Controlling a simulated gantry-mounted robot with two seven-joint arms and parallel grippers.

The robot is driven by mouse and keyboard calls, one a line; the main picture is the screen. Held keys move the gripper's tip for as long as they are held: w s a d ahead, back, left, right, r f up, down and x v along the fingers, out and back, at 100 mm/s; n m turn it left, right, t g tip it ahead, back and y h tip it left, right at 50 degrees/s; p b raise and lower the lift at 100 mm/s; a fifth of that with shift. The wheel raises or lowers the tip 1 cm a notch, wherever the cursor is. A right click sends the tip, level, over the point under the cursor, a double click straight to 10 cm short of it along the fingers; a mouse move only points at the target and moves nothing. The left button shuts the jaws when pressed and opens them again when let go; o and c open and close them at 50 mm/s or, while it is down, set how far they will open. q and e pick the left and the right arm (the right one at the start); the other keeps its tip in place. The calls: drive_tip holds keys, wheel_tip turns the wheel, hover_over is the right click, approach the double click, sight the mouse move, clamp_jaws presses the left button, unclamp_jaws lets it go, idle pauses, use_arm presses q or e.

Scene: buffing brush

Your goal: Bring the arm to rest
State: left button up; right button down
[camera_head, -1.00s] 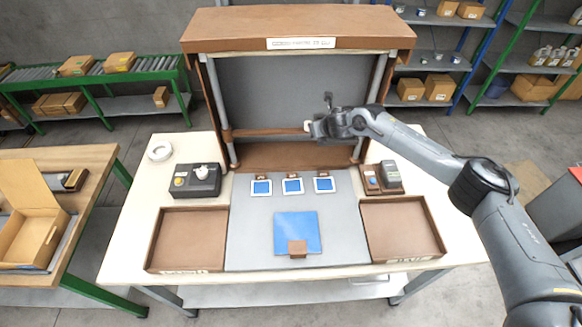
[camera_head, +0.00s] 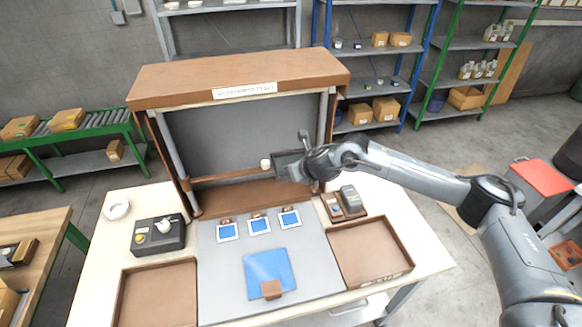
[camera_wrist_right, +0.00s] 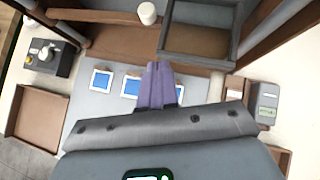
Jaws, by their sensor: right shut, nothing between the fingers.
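My right arm comes in from the right in the head view, and its gripper end (camera_head: 292,164) hangs in front of the brown hutch (camera_head: 235,75). In the right wrist view the purple fingers (camera_wrist_right: 157,84) are together and hold nothing. They show over the bench, above the row of small blue-faced tiles (camera_wrist_right: 132,87). A small white cylinder (camera_wrist_right: 147,13) and a grey-rimmed open box (camera_wrist_right: 168,50) are beyond the fingertips. The white cylinder also shows in the head view (camera_head: 265,163), left of the gripper. My left gripper is not in view.
On the bench are a blue sheet with a brown block (camera_head: 271,289), brown trays at left (camera_head: 155,300) and right (camera_head: 370,252), a dark control box (camera_head: 158,236), a white ring (camera_head: 117,210) and a small device (camera_head: 350,198). Shelves stand behind.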

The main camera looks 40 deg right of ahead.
drive_tip(key=s+a+f+m+y, duration=0.1)
drive_tip(key=s+a+f+m, duration=0.25)
drive_tip(key=a, duration=0.55)
drive_tip(key=s+a+f+m+y, duration=0.1)
drive_tip(key=s+a+f+m, duration=0.3)
drive_tip(key=a, duration=0.5)
drive_tip(key=s+a+f+m+y, duration=0.1)
drive_tip(key=s+a+f+m, duration=0.1)
drive_tip(key=s+a+m, duration=0.45)
drive_tip(key=s+d+f+m+g+h, duration=0.1)
drive_tip(key=s+d+f+m+g, duration=0.1)
drive_tip(key=s+m, duration=0.5)
drive_tip(key=s+d+f+m+g, duration=0.1)
drive_tip(key=s+m+g, duration=0.1)
drive_tip(key=s+m, duration=0.55)
drive_tip(key=s+d+f+m+g+h, duration=0.15)
drive_tip(key=s+m, duration=0.25)
drive_tip(key=s, duration=0.5)
wheel_tip(320, 180, up, 19)
drive_tip(key=p, duration=1.8)
drive_tip(key=shift+w+p, duration=0.25)
drive_tip(key=shift+p, duration=0.15)
drive_tip(key=shift+d+f+y, duration=0.1)
drive_tip(key=shift+y, duration=0.15)
